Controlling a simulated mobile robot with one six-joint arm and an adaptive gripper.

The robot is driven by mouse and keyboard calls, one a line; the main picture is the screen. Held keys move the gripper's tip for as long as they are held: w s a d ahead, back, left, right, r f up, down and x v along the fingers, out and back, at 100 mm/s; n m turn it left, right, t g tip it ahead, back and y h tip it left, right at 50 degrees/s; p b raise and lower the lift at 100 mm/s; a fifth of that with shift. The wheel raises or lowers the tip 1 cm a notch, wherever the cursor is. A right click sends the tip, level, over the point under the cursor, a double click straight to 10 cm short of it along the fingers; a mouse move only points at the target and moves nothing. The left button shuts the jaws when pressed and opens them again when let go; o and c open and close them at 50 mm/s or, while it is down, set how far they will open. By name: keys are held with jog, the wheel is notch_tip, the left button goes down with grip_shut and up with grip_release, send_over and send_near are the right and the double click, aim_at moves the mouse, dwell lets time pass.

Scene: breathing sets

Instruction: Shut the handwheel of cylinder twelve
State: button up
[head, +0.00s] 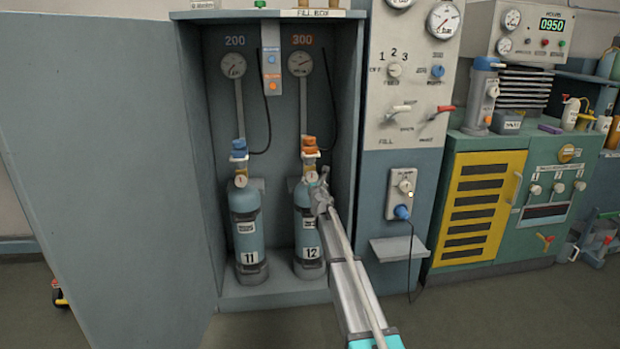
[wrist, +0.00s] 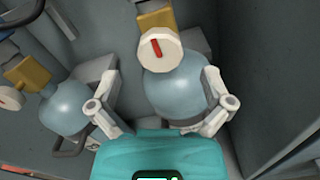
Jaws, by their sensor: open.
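Cylinder twelve (head: 304,225) is a blue-grey bottle marked 12, upright on the right side of the fill box. Its handwheel (head: 311,177) is a pale disc at the front of the valve. In the wrist view the handwheel (wrist: 160,50) is cream with a red mark and sits ahead of my jaws, nearly centred. My gripper (head: 322,190) is in front of the cylinder's upper right side. In the wrist view my gripper (wrist: 162,104) is open, its fingers spread either side of the cylinder's shoulder. Nothing is between them in a grip.
Cylinder eleven (head: 246,230) stands to the left, with its own handwheel (wrist: 10,98). The cabinet's open door (head: 100,170) is at left, and its right wall (wrist: 275,70) is close to my gripper. A control panel (head: 405,110) stands outside, right.

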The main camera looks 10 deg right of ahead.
aim_at(312, 177)
jog(key=shift+w, duration=2.5)
jog(key=c, duration=1.1)
jog(key=shift+a, duration=0.25)
jog(key=shift+d, duration=0.15)
